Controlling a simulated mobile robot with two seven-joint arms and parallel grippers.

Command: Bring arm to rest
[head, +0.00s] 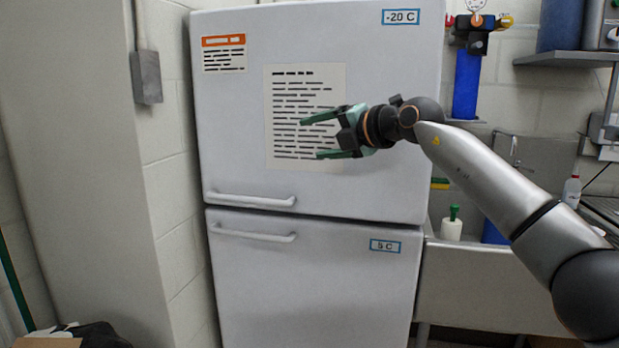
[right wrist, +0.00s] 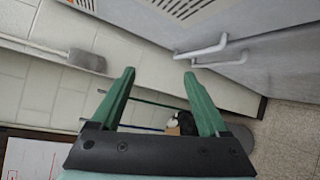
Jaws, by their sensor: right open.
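My right gripper (head: 310,137) reaches in from the right in the head view, in front of the upper door of a white fridge-freezer (head: 330,60). Its green fingers are spread apart with nothing between them, and they point left. In the right wrist view the same open fingers (right wrist: 158,88) show, with the two door handles beyond and to the right of them. My left gripper is not in the head view.
The freezer handle (head: 250,200) and fridge handle (head: 252,235) stick out from closed doors. A sink (head: 490,285) with a white bottle (head: 451,228) is at the right. A grey box (head: 146,77) hangs on the left wall. A dark object (head: 95,335) lies low at the left.

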